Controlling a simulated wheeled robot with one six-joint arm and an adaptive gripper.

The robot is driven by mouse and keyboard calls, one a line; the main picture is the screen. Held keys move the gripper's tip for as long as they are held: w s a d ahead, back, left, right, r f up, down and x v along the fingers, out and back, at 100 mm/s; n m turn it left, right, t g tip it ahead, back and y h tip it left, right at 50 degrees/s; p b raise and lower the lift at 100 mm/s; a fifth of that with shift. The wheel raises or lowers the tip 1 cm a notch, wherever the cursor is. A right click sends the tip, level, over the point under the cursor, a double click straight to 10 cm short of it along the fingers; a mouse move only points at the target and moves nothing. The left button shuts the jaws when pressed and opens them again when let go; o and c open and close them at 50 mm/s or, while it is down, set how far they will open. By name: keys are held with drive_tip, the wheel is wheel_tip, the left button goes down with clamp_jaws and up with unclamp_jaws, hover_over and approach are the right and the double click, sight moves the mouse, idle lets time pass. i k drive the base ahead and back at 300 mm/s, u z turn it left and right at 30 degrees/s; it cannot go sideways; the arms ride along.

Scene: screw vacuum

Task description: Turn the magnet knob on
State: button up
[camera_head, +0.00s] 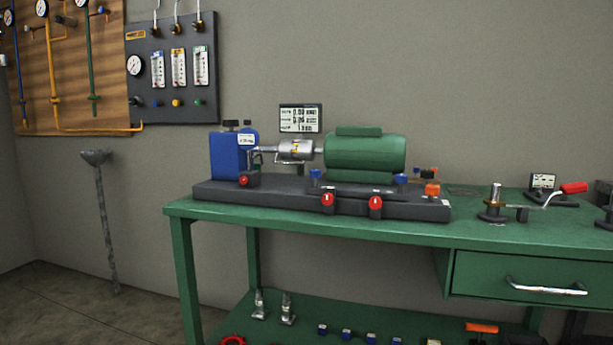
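Two red knobs with white marks stand on the front face of a dark base plate, a left one (328,200) and a right one (376,204). Another, smaller red knob (244,180) sits at the foot of a blue block. I cannot tell from labels which is the magnet knob. The dark base plate (275,196) lies on a green workbench (420,231) and bears a green motor (365,153), a silver coupling (295,151) and the blue block (227,155). My gripper is not in view.
A small display (300,118) stands behind the coupling. Blue and orange knobs (432,190) sit around the motor. A red-handled crank (540,199) stands at the bench's right, above a drawer (530,278). A gauge panel (172,70) hangs on the wall. Floor at left looks mostly clear.

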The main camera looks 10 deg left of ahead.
sight(244, 180)
drive_tip(key=z, duration=0.15)
drive_tip(key=i, duration=1.2)
drive_tip(key=u, duration=0.6)
